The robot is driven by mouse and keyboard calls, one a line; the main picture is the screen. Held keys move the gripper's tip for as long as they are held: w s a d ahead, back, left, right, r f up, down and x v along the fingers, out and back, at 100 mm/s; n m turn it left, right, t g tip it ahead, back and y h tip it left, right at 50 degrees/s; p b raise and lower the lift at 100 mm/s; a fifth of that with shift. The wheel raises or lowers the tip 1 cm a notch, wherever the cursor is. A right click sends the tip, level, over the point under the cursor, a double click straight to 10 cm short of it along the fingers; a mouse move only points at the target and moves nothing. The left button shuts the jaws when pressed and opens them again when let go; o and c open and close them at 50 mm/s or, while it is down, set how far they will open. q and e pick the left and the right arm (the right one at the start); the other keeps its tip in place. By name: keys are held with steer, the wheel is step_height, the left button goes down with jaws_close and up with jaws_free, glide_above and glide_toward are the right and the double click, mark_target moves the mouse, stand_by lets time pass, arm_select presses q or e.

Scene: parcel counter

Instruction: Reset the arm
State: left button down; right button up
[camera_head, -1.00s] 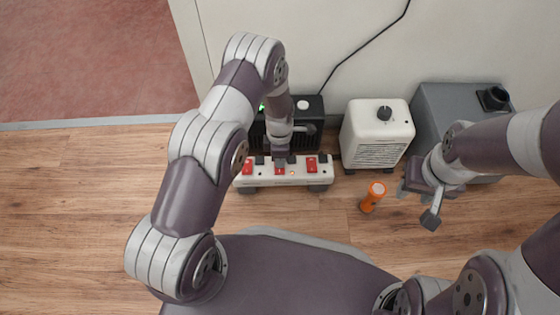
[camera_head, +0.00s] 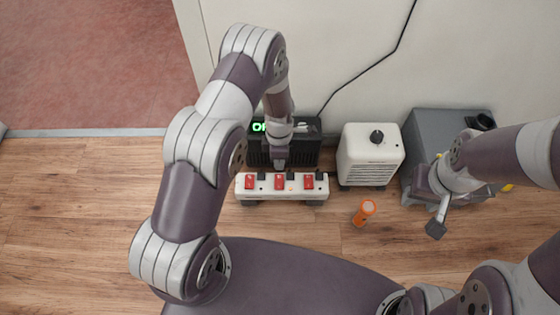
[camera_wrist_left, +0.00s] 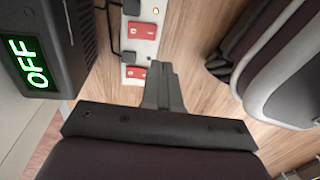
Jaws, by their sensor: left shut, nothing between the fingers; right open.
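My left gripper (camera_head: 280,164) is shut and empty, just behind the middle of a white power strip (camera_head: 265,191) on the floor. In the left wrist view its closed fingers (camera_wrist_left: 162,85) point toward the strip (camera_wrist_left: 138,58), near a red switch (camera_wrist_left: 135,73); I cannot tell whether they touch. The strip carries several red switches and black plugs. My right gripper (camera_head: 423,212) is open and empty at the right, in front of a grey box.
A black device (camera_head: 309,151) stands behind the strip; its green display (camera_wrist_left: 34,62) reads OFF. A white heater-like box (camera_head: 369,158) and the grey box (camera_head: 425,130) stand right of it. The wooden floor at left is clear.

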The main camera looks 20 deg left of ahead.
arm_select(q)
steer(key=shift+s+r, duration=0.1)
steer(key=shift+r, duration=0.45)
steer(key=s+a+r+m+t+p, duration=0.1)
steer(key=s+r+m+p, duration=0.1)
steer(key=s+r+m, duration=0.6)
steer(key=s+a+r+m+p, duration=0.25)
steer(key=r+m, duration=0.35)
steer(key=r, duration=0.5)
steer(key=s+r+m+t+p, duration=0.1)
steer(key=s+r+m+p, duration=0.25)
steer(key=r+m, duration=0.55)
step_height(320, 180, up, 40)
steer(key=n+p, duration=0.1)
steer(key=p, duration=3.6)
steer(key=shift+w+a+n+t, duration=0.2)
steer(key=shift+n+t, duration=0.1)
steer(key=shift+t, duration=0.1)
